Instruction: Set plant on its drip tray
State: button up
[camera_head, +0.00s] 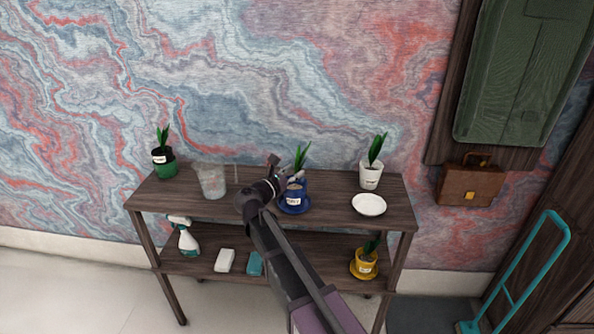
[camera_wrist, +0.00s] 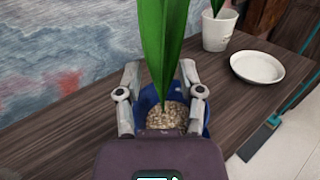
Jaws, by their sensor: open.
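A blue pot (camera_head: 298,188) with a green-leaved plant stands upright on the middle of the upper shelf, on a blue drip tray (camera_head: 294,210). My gripper (camera_head: 285,170) is at this pot. In the wrist view my gripper (camera_wrist: 160,72) is open, its fingers on either side of the blue pot (camera_wrist: 180,90); contact cannot be told. A white pot (camera_head: 370,179) with a plant stands upright on the right of the shelf. An empty white drip tray (camera_head: 369,205) lies in front of it. Both white things also show in the wrist view, the pot (camera_wrist: 217,32) and the tray (camera_wrist: 257,67).
A green pot (camera_head: 165,166) and a clear container (camera_head: 211,182) stand on the left of the upper shelf (camera_head: 334,205). The lower shelf holds a spray bottle (camera_head: 187,241), white and teal blocks, and a yellow pot (camera_head: 365,264) on a yellow tray. The wall is behind.

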jog(key=v, duration=1)
jog(key=shift+s+a, duration=0.15)
jog(key=shift+s, duration=0.05)
dwell(0.5)
jog(key=s+d+f+m+g+y, duration=0.1)
jog(key=s+d+f+m+g, duration=0.15)
jog(key=d+f+m, duration=0.35)
jog(key=s+d+f+m+g+y, duration=0.1)
jog(key=d+f+m+g, duration=0.2)
jog(key=d, duration=0.6)
jog(key=s+d+f+m+g, duration=0.1)
jog(key=d+f+m+g, duration=0.3)
jog(key=d, duration=0.3)
jog(key=s+d+f+m+g+y, duration=0.5)
jog(key=s+d+m+y, duration=0.3)
jog(key=s+m, duration=0.3)
jog(key=m, duration=0.4)
jog(key=shift+s+f+y, duration=0.3)
jog(key=shift+s, duration=0.05)
